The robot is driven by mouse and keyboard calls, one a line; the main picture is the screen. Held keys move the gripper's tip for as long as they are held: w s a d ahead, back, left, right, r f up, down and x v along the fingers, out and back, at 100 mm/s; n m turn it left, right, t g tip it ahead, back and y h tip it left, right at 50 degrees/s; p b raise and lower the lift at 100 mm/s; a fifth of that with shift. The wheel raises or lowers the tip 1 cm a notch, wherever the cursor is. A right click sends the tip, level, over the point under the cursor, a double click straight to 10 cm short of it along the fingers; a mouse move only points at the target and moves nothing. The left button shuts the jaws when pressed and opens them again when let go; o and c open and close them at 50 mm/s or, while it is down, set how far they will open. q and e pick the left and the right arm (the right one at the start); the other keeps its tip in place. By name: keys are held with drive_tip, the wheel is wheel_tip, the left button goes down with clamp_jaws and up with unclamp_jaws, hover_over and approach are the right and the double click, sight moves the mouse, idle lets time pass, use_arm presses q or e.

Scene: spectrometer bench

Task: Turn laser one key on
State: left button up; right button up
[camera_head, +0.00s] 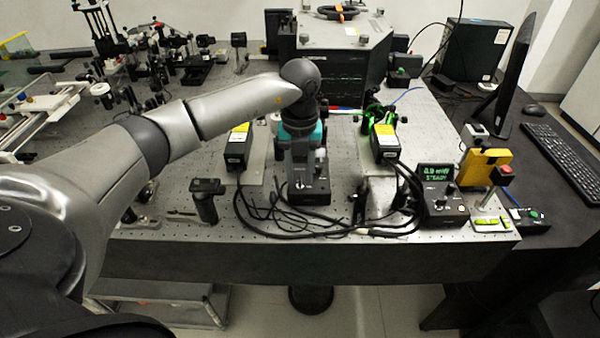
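My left gripper (303,172) reaches down from the wrist, below a teal band, over a black control box (310,194) with knobs on its front panel. Its fingers are at or just above the top of this box. I cannot tell whether they touch it or a key, or how far apart they are. The box's back part is hidden behind the gripper. A second control box (443,207) with a lit green display stands to the right. No label tells which box belongs to laser one, and no key shows clearly. My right gripper is not in view.
Two black laser heads with yellow labels, left (238,148) and right (384,143), stand on the perforated bench (270,252). Black cables (285,222) lie loose in front of the near box. A yellow device (486,165) and a keyboard (566,160) are at the right.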

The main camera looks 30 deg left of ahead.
use_arm(q)
drive_tip(key=shift+f, duration=0.15)
clamp_jaws()
idle(0.6)
